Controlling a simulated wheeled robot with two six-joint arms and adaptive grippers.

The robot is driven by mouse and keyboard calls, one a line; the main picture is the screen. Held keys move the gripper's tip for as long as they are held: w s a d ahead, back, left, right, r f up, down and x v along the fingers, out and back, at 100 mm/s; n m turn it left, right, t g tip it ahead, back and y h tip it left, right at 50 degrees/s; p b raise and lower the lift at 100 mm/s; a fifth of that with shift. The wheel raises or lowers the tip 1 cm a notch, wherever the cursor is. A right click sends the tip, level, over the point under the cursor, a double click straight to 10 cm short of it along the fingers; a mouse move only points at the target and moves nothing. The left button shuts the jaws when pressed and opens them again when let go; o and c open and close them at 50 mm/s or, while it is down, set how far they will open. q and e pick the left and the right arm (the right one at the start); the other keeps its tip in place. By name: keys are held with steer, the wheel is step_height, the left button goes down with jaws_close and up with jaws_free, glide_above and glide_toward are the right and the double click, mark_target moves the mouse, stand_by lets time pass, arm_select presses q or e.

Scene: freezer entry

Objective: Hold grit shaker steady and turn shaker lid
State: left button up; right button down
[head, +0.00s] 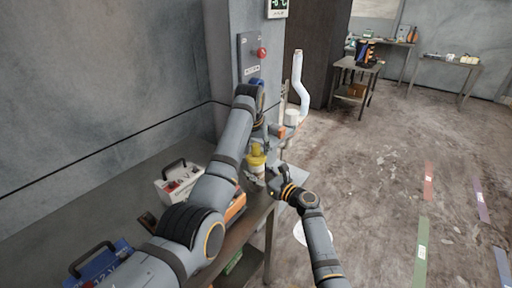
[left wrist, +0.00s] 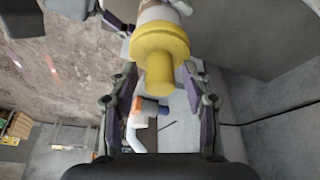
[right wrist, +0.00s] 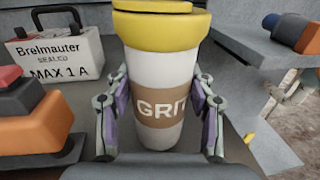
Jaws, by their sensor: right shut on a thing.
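The grit shaker (right wrist: 155,95) is a white cup with a brown GRIT band, upright in the right wrist view. My right gripper (head: 268,182) is shut on its body, one finger on each side. The yellow shaker lid (head: 257,158) sits on top of it. In the left wrist view the lid (left wrist: 160,55) shows a wide rim and a narrower knob. My left gripper (left wrist: 162,85) is open above the shaker, its fingers on either side of the knob with gaps. In the head view the left gripper is partly hidden by its own arm.
A white labelled box (right wrist: 62,50) with a black handle stands on the bench beside the shaker. An orange and black object (right wrist: 35,120) is nearer. A wall panel with a red button (head: 262,53) is behind my left arm. The floor at right is mostly clear.

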arm_select(q)
jaws_close()
steer(key=shift+m+g+h, duration=0.3)
steer(key=shift+m+h, duration=0.2)
steer(key=shift+m, duration=1.1)
steer(key=shift+o, duration=0.8)
jaws_free()
steer(key=shift+r, duration=0.15)
steer(key=v, duration=1.1)
steer(key=shift+s+r, duration=0.25)
steer(key=shift+r, duration=0.05)
